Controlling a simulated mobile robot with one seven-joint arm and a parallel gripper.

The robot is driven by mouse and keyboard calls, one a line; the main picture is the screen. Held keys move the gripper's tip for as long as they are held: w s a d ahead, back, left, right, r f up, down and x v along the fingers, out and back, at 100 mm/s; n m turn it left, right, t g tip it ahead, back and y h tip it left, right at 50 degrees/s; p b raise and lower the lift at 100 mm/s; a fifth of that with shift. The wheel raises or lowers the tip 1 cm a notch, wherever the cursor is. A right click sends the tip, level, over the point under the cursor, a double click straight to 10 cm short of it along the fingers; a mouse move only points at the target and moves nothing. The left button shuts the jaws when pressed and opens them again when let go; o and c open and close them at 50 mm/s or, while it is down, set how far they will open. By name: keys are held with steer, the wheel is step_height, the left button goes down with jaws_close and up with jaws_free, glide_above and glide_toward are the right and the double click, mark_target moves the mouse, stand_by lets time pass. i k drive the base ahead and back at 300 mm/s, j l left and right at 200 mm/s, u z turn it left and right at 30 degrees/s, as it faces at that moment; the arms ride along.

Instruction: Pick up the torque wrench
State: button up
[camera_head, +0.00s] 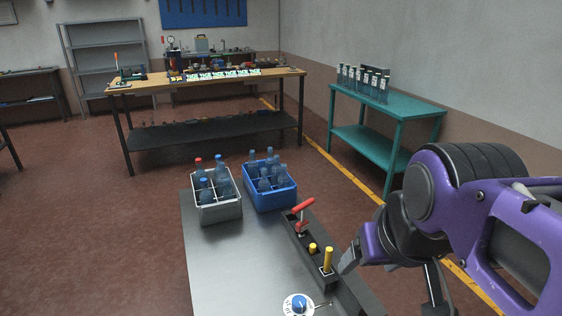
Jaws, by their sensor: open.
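No tool in the head view shows clearly enough for me to name it the torque wrench. A red-handled tool (302,207) stands tilted in a black holder (317,259) along the right side of the near metal table.
The metal table (219,266) carries a grey crate (219,212) and a blue crate (271,199) of bottles, and a blue-knobbed dial (299,304). A wooden workbench (157,86) with small items and a teal table (394,106) with bottles stand behind. Open floor lies left.

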mark_target(303, 224)
steer(key=i+l+u, duration=0.1)
steer(key=l+u, duration=0.2)
steer(key=l, duration=0.35)
steer(key=l+u, duration=0.35)
steer(key=l, duration=0.25)
steer(key=i+l, duration=0.05)
